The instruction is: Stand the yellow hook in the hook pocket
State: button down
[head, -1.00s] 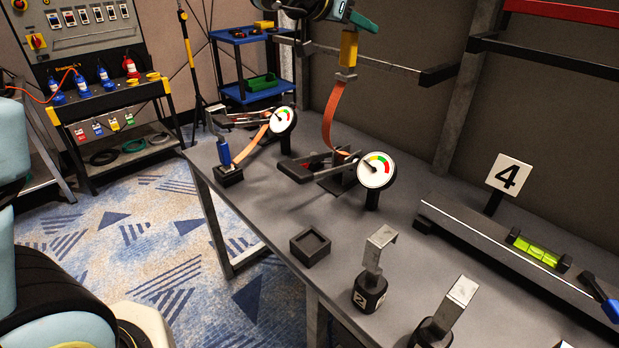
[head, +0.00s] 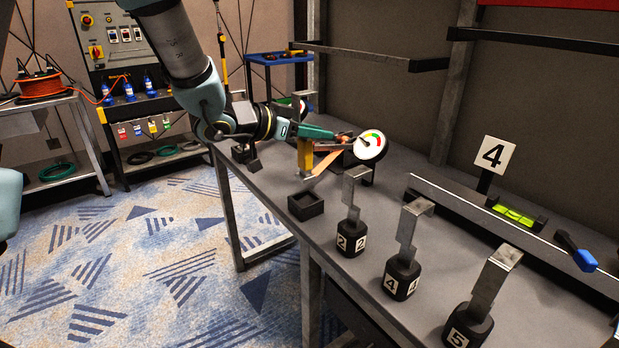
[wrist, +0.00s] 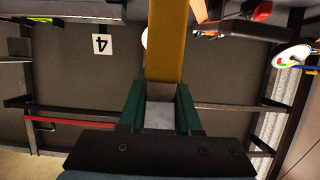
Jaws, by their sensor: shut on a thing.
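My gripper (head: 318,133) has green fingers and is shut on the yellow hook (head: 304,158).
Metal hooks on black numbered bases (head: 351,230) (head: 402,275) (head: 470,325) stand along the bench (head: 375,290) to the right of the pocket. A round gauge (head: 370,145) stands behind. A beam with a green level (head: 514,215) lies at the back right.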

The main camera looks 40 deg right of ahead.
jog(key=shift+f, duration=3.05)
jog(key=shift+f+b, duration=0.2)
jog(key=shift+b, duration=0.1)
jog(key=c, duration=0.6)
grip_release()
jog(key=shift+r, duration=0.1)
jog(key=shift+r+p, duration=0.25)
jog(key=shift+p, duration=0.05)
jog(key=v, duration=1.1)
jog(key=shift+a+b, duration=0.3)
jog(key=shift+a, duration=0.15)
jog(key=shift+w, duration=0.1)
